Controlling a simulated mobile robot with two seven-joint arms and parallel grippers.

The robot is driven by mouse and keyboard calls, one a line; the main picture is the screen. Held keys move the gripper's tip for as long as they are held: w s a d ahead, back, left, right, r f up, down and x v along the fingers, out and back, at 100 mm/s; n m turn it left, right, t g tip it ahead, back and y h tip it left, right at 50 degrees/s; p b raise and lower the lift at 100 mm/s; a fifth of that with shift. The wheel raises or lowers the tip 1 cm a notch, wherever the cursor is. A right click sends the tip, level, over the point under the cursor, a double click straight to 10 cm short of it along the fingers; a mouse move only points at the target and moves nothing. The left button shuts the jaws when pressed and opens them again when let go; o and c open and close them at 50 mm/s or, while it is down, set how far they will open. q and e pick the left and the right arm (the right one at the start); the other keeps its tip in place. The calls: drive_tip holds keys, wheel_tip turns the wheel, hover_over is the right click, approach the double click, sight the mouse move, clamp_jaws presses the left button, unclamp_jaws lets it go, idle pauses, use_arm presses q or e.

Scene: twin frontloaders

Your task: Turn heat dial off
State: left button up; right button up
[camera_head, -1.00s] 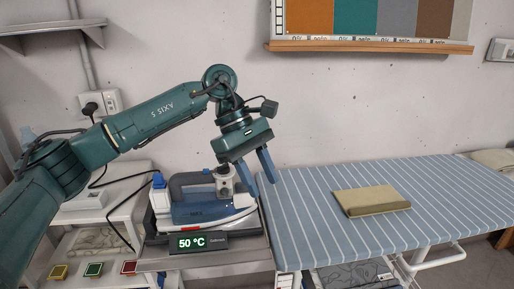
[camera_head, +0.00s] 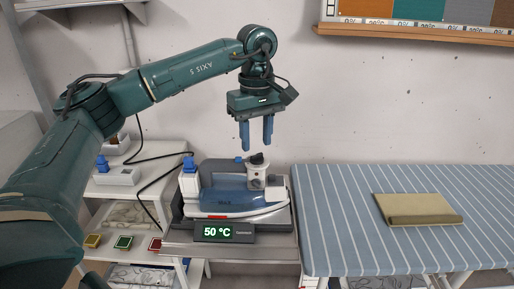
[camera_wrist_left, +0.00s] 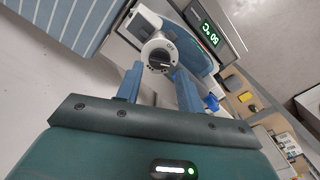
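The blue and white iron (camera_head: 225,198) rests on its dark stand at the left end of the ironing board. Its heat dial (camera_head: 257,158) is a dark knob on a light round housing at the iron's front. The display (camera_head: 214,232) reads 50 °C. My left gripper (camera_head: 256,148) is open and empty, pointing down just above the dial, apart from it as far as I can tell. In the left wrist view the dial (camera_wrist_left: 158,55) shows its face and a dark bar between the blue fingertips (camera_wrist_left: 158,70). My right gripper is not in view.
The striped ironing board (camera_head: 340,225) extends right with a folded olive cloth (camera_head: 418,209) on it. A white shelf unit stands left, with yellow (camera_head: 92,241), green (camera_head: 123,242) and red (camera_head: 155,244) buttons. A black cable (camera_head: 150,190) hangs behind the iron.

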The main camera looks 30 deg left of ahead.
sight(257, 158)
use_arm(q)
drive_tip(key=shift+f, duration=1.65)
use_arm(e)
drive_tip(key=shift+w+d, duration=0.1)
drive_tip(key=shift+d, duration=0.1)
use_arm(q)
drive_tip(key=c, duration=0.7)
